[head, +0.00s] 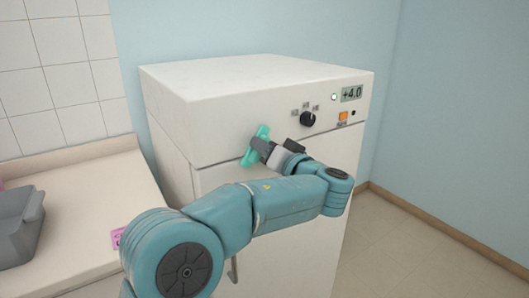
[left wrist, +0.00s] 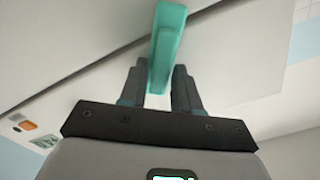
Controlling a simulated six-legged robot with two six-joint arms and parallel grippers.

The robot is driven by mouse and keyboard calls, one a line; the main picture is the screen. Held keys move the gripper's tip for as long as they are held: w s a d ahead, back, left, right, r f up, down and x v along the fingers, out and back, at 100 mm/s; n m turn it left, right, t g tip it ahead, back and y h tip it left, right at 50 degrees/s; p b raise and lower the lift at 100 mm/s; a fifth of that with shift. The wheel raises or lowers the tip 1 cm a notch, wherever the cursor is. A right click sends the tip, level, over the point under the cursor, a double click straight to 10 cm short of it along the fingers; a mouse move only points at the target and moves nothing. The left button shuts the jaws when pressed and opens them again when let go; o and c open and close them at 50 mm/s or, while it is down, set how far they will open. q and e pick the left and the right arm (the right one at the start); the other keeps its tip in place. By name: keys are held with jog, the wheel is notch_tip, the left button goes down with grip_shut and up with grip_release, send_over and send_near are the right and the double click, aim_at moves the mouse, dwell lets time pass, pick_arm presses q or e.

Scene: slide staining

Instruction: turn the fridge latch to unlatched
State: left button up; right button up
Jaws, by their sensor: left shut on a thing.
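The white fridge (head: 265,85) stands in the middle of the head view. Its teal latch (head: 249,158) sits at the upper left of the front, by the seam between the top panel and the door, and it is tilted. My left gripper (head: 263,146) is shut on the latch. In the left wrist view the teal latch (left wrist: 167,45) runs up from between the two dark fingers of my left gripper (left wrist: 161,82). The fingers hide part of the latch. My right gripper is in neither view.
The fridge panel carries a black knob (head: 308,119), an orange button (head: 343,116) and a display reading +4.0 (head: 351,93). A counter (head: 85,205) with a grey holder (head: 18,225) and a pink item (head: 117,238) is at the left. The floor at right is clear.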

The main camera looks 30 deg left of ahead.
pick_arm(q)
jog(key=m, duration=0.3)
jog(key=m+p, duration=0.1)
jog(key=m, duration=0.3)
jog(key=f+m+p, duration=0.1)
jog(key=m, duration=0.2)
jog(key=shift+w+m, duration=0.2)
jog(key=shift+m, duration=0.2)
dwell(0.4)
jog(key=o, duration=0.8)
jog(key=shift+d, duration=0.1)
jog(key=b+v, duration=0.1)
jog(key=v, duration=1.5)
jog(key=shift+d, duration=0.15)
